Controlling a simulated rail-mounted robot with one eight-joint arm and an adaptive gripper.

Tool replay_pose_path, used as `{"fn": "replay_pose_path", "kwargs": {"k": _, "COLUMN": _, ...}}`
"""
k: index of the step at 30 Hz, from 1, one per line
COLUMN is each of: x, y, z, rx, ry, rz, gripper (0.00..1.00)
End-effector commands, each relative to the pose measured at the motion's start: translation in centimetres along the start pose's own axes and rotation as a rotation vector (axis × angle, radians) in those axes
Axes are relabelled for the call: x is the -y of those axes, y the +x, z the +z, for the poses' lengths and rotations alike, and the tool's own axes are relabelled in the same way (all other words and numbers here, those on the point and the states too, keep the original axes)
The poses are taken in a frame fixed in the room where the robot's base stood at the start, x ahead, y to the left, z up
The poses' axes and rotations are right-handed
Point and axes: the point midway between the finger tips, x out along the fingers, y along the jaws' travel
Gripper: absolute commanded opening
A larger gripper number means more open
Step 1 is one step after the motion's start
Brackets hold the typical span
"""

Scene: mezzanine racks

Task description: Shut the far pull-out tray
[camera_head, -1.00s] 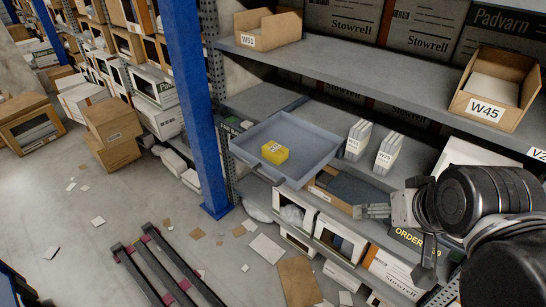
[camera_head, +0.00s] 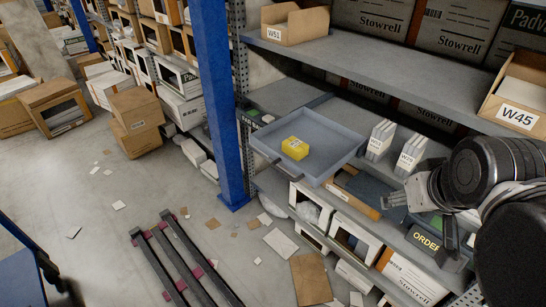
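The far pull-out tray (camera_head: 330,133) is a shallow blue-grey tray that juts out from the middle shelf, just right of the blue post. A yellow box (camera_head: 295,148) with a white label lies in it near the front left. The tray's front edge carries a handle (camera_head: 287,172). My gripper (camera_head: 386,201) is to the right of the tray and apart from it, with its fingers pointing left. Its fingers look close together, but at this angle I cannot tell whether they are open or shut. No object shows in them.
The blue post (camera_head: 216,100) stands close left of the tray. Two labelled white packs (camera_head: 380,139) stand on the shelf right of it. An open cardboard box (camera_head: 352,188) and white boxes sit below. A dark pallet (camera_head: 185,262) lies on the floor at front left.

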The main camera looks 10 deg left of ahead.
Motion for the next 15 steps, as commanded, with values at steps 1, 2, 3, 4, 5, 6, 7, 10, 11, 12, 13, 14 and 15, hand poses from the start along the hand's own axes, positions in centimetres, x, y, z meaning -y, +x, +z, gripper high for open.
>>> {"fn": "replay_pose_path", "kwargs": {"k": 1, "x": 0.3, "y": 0.2, "z": -1.5, "rx": 0.011, "ry": -0.066, "rz": -0.004, "gripper": 0.37}}
{"fn": "replay_pose_path", "kwargs": {"k": 2, "x": 0.5, "y": 0.3, "z": -2.2, "rx": 0.019, "ry": -0.108, "rz": -0.006, "gripper": 0.33}}
{"fn": "replay_pose_path", "kwargs": {"k": 3, "x": 0.8, "y": 0.5, "z": -3.1, "rx": 0.03, "ry": -0.165, "rz": -0.01, "gripper": 0.28}}
{"fn": "replay_pose_path", "kwargs": {"k": 4, "x": 1.0, "y": 0.7, "z": -3.9, "rx": 0.038, "ry": -0.207, "rz": -0.012, "gripper": 0.24}}
{"fn": "replay_pose_path", "kwargs": {"k": 5, "x": 1.2, "y": 0.9, "z": -4.6, "rx": 0.045, "ry": -0.25, "rz": -0.013, "gripper": 0.2}}
{"fn": "replay_pose_path", "kwargs": {"k": 6, "x": 1.6, "y": 1.2, "z": -5.5, "rx": 0.055, "ry": -0.306, "rz": -0.017, "gripper": 0.14}}
{"fn": "replay_pose_path", "kwargs": {"k": 7, "x": 1.8, "y": 1.5, "z": -6.2, "rx": 0.063, "ry": -0.348, "rz": -0.02, "gripper": 0.1}}
{"fn": "replay_pose_path", "kwargs": {"k": 10, "x": 2.8, "y": 2.4, "z": -8.5, "rx": 0.087, "ry": -0.487, "rz": -0.029, "gripper": 0.0}}
{"fn": "replay_pose_path", "kwargs": {"k": 11, "x": 3.1, "y": 2.7, "z": -9.2, "rx": 0.094, "ry": -0.53, "rz": -0.032, "gripper": 0.0}}
{"fn": "replay_pose_path", "kwargs": {"k": 12, "x": 3.6, "y": 3.2, "z": -10.1, "rx": 0.103, "ry": -0.584, "rz": -0.036, "gripper": 0.0}}
{"fn": "replay_pose_path", "kwargs": {"k": 13, "x": 4.0, "y": 3.5, "z": -10.7, "rx": 0.11, "ry": -0.626, "rz": -0.04, "gripper": 0.0}}
{"fn": "replay_pose_path", "kwargs": {"k": 14, "x": 4.4, "y": 3.9, "z": -11.3, "rx": 0.117, "ry": -0.668, "rz": -0.043, "gripper": 0.0}}
{"fn": "replay_pose_path", "kwargs": {"k": 15, "x": 4.9, "y": 4.4, "z": -12.2, "rx": 0.125, "ry": -0.724, "rz": -0.047, "gripper": 0.0}}
